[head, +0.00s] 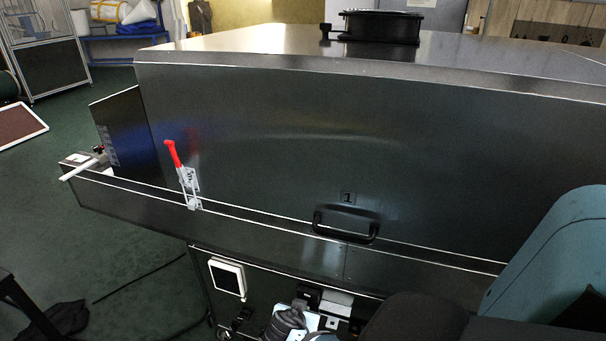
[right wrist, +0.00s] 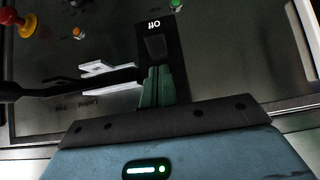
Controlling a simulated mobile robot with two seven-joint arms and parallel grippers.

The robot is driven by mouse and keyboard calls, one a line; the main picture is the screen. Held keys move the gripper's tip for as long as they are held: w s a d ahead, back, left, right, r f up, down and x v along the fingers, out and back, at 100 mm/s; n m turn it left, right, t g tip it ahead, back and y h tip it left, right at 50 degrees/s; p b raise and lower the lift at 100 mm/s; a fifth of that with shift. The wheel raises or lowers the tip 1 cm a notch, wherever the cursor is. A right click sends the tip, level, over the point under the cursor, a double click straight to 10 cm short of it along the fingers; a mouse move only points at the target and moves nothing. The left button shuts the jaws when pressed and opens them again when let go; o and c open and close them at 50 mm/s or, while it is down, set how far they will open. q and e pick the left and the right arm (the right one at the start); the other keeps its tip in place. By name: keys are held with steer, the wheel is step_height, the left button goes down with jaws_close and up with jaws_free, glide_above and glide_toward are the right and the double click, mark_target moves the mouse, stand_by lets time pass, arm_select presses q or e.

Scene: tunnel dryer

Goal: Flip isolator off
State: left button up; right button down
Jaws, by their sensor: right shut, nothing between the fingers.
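The isolator (right wrist: 177,45) shows in the right wrist view as a dark upright plate with the word "Off" upside down near its top. A dark raised block, which may be its switch lever, sits below the word. My right gripper (right wrist: 158,72) is shut and empty. Its greenish fingers lie over the lower part of the plate, with their tips just below the block. I cannot tell whether they touch it, and they hide what is behind them. My left gripper is in neither view.
A dark bar reaches in from the left. In the head view, the metal dryer housing (head: 290,130) has a red-handled clamp (head: 175,158) and a black handle (head: 345,228).

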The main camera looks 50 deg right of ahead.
steer(key=p+v, duration=0.1)
steer(key=v, duration=0.6)
steer(key=shift+s+a+r, duration=0.15)
steer(key=shift+a+r, duration=0.1)
steer(key=shift+r, duration=0.05)
stand_by(0.3)
